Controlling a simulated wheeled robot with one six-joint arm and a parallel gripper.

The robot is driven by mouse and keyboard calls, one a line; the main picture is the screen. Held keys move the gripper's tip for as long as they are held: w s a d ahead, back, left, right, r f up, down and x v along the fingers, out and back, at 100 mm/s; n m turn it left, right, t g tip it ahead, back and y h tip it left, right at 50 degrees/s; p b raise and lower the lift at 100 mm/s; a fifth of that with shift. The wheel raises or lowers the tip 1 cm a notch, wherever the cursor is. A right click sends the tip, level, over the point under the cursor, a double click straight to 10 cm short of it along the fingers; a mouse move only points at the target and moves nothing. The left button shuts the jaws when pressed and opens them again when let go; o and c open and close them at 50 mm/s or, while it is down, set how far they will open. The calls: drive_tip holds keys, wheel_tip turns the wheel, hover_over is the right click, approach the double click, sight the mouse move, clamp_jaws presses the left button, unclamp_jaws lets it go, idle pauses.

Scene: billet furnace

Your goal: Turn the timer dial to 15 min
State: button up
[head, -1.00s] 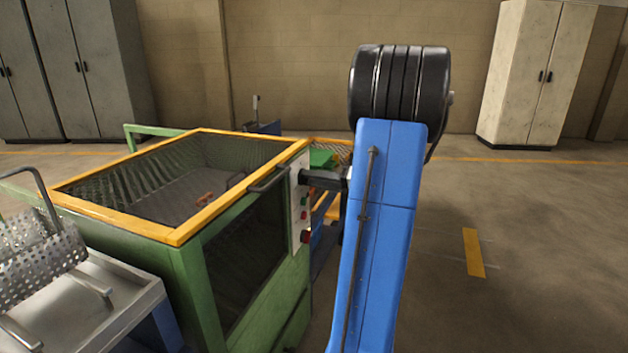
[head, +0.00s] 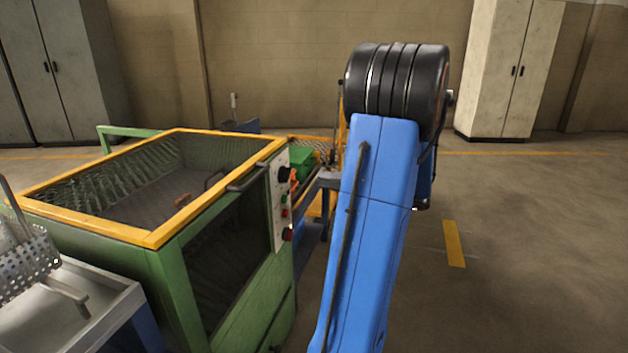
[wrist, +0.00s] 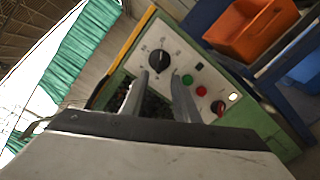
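The timer dial (wrist: 158,62) is a round black knob on the pale control panel, with scale marks around it. In the wrist view it lies just beyond my gripper's fingertips. Its setting is too small to read. My gripper (wrist: 160,76) is open, its two grey fingers apart with nothing between them. In the head view the dial (head: 284,174) is at the panel's top.
Below the dial the panel holds a green button (wrist: 187,79), a red button (wrist: 201,91) and a red knob (wrist: 218,107). The green machine (head: 165,290) has a yellow-rimmed open top and a dark handle (head: 250,180) near the panel. An orange bin (wrist: 250,28) stands beyond. Floor at right is clear.

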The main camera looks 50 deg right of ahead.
drive_tip(key=v, duration=0.6)
idle(0.6)
